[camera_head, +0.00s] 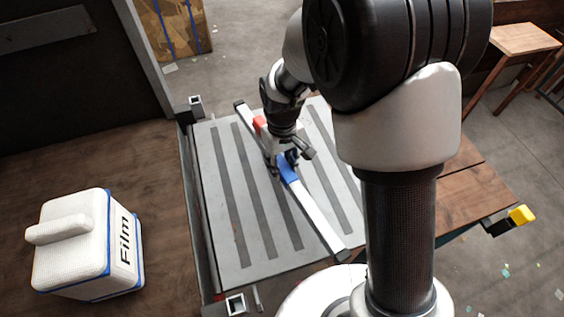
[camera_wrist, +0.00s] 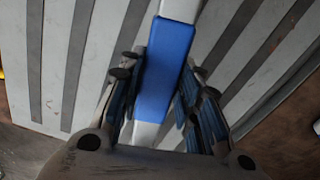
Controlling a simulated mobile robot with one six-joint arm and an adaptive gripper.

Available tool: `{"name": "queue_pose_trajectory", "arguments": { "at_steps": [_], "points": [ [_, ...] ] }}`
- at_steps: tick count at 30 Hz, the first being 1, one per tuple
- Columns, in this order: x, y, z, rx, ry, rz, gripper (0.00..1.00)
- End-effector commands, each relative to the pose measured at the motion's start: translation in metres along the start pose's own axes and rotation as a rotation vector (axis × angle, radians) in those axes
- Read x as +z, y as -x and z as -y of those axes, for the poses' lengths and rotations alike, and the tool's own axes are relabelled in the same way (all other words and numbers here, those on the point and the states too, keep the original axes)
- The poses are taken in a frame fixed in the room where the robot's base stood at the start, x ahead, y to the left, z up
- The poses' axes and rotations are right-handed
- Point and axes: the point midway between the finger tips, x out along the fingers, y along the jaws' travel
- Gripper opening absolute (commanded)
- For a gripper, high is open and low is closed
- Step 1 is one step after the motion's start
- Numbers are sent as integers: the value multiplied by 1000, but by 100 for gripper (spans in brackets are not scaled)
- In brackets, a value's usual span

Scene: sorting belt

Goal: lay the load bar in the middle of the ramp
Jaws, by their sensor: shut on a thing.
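The load bar (camera_head: 316,217) is long and light grey, with dark ends, a blue middle section and a red patch towards its far end. It lies diagonally over the grey ramp (camera_head: 222,225) with dark stripes, from far left to near right. My gripper (camera_head: 284,164) is shut on the bar at its blue section. In the wrist view the blue section (camera_wrist: 166,70) runs between the two fingers, and the striped ramp (camera_wrist: 55,50) shows below. I cannot tell whether the bar touches the ramp. My arm hides part of the ramp's right side.
A white case marked "Film" (camera_head: 75,250) stands on the brown surface at left. A dark wall (camera_head: 70,80) rises at far left. Metal posts (camera_head: 196,107) stand at the ramp's left corners. A wooden stool (camera_head: 525,40) is at far right.

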Motion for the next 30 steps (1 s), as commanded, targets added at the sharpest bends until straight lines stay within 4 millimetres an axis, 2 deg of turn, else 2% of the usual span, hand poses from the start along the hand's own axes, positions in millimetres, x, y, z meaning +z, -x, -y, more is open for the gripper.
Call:
{"name": "queue_pose_trajectory", "arguments": {
  "at_steps": [30],
  "points": [
    [-1,-25,0,1,0,-3,0]
  ]
}}
